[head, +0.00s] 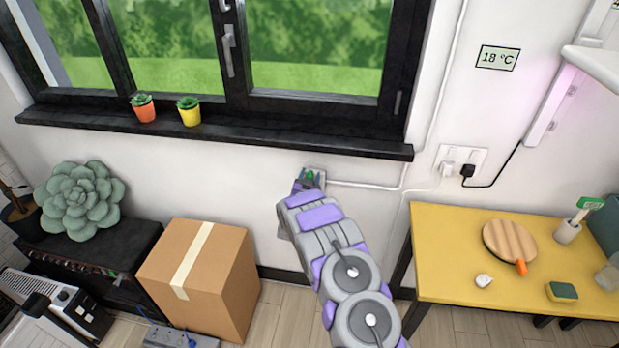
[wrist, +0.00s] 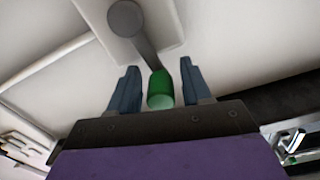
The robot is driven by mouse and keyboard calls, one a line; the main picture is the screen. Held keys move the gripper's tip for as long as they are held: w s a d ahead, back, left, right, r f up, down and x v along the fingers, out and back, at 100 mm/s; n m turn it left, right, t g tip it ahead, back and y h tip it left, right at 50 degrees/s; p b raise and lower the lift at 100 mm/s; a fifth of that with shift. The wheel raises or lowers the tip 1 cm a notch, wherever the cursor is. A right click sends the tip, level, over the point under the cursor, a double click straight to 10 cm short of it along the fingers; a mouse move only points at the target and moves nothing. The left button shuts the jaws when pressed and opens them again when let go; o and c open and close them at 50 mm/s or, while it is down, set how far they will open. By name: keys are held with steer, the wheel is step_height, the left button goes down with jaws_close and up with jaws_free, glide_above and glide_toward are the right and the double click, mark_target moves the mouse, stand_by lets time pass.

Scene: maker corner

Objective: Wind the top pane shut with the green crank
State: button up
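The green crank (wrist: 160,90) has a green knob on a dark grey arm that runs up to a round hub on a pale wall plate. In the wrist view the knob lies between the two blue-grey fingers of my gripper (wrist: 160,92), with a gap on each side. In the head view the green knob (head: 310,175) shows small below the window sill, with my gripper (head: 308,182) at it. The window (head: 230,70) has a black frame; its top pane is out of view, so its state cannot be seen.
A black sill (head: 260,143) with two potted plants runs above my gripper. A cardboard box (head: 215,270) stands on the floor to the left. A yellow table (head: 450,260) with several small items stands to the right. A pipe (head: 365,186) runs along the wall.

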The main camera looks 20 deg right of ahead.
jaws_close()
steer(key=shift+w+a+n+p, duration=0.1)
steer(key=shift+a+n+p, duration=0.2)
steer(key=shift+n, duration=0.1)
stand_by(0.9)
